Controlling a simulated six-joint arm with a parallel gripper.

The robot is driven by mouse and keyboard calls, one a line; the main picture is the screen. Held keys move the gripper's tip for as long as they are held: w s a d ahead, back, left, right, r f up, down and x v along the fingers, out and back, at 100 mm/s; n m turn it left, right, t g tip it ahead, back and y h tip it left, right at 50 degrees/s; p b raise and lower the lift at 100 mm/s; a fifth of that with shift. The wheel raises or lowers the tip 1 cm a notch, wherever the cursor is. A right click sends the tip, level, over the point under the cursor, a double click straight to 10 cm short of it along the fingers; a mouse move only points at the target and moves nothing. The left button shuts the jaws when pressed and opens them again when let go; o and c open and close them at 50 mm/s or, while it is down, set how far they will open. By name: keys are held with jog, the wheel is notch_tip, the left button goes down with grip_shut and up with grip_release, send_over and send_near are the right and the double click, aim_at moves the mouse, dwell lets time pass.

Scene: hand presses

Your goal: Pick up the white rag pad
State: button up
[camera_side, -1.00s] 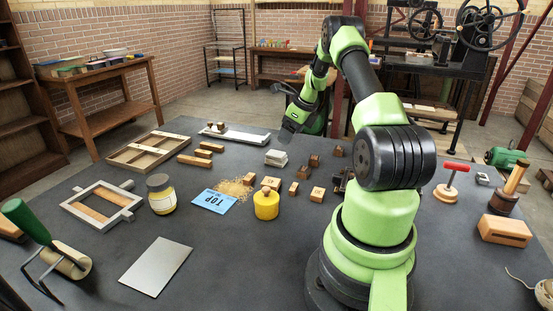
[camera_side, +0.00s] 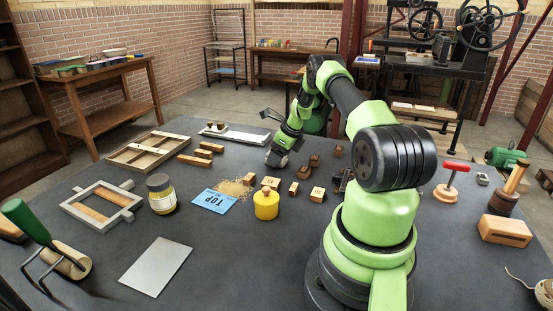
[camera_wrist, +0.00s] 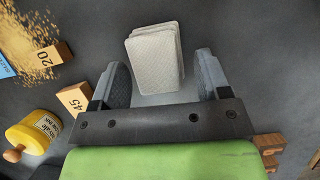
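The white rag pad (camera_wrist: 152,50) is a small stack of pale rectangular layers on the dark table, seen in the wrist view. My gripper (camera_wrist: 162,62) is open, with one finger on each side of the pad and a visible gap to each. The pad's near end reaches between the fingers; its far end extends past them. In the side view my gripper (camera_side: 277,158) is low over the table and hides most or all of the pad. I cannot tell whether the fingertips touch the table.
Wooden blocks, including one marked 45 (camera_wrist: 74,99), lie close to my gripper. A yellow pot (camera_side: 266,205) and a blue TOP card (camera_side: 214,201) are nearby. A long white tray (camera_side: 236,135) lies behind. The table front is clear around a grey plate (camera_side: 157,266).

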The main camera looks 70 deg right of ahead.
jog(key=c, duration=0.7)
jog(key=shift+c, duration=0.2)
